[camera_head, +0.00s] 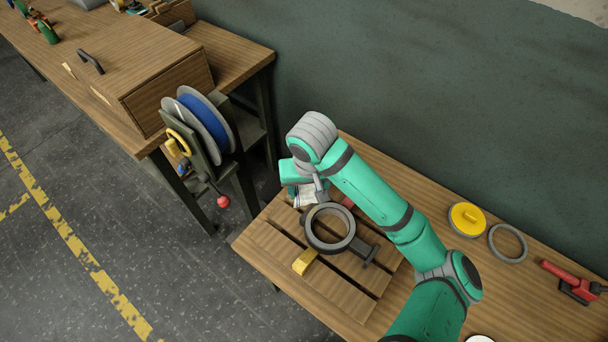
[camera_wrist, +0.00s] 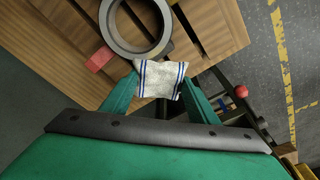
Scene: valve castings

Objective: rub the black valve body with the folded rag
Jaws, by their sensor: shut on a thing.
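The black valve body (camera_head: 312,236), a dark ring with a stub at its right, lies on the slatted wooden board. In the wrist view its ring (camera_wrist: 112,38) shows at the top. The folded rag (camera_wrist: 161,79), white with blue stripes, is between the fingers of my gripper (camera_wrist: 158,92), which is shut on it. The rag's far edge is close to the ring's near side; I cannot tell whether they touch. In the head view the rag (camera_head: 304,195) shows just behind the ring, partly hidden by my gripper (camera_head: 304,187).
A yellow block (camera_head: 304,262) and a red block (camera_wrist: 99,60) sit beside the ring. A yellow disc (camera_head: 466,219), a grey ring (camera_head: 507,243) and a red tool (camera_head: 571,281) lie on the bench at right. A cable reel (camera_head: 205,120) stands at the left bench.

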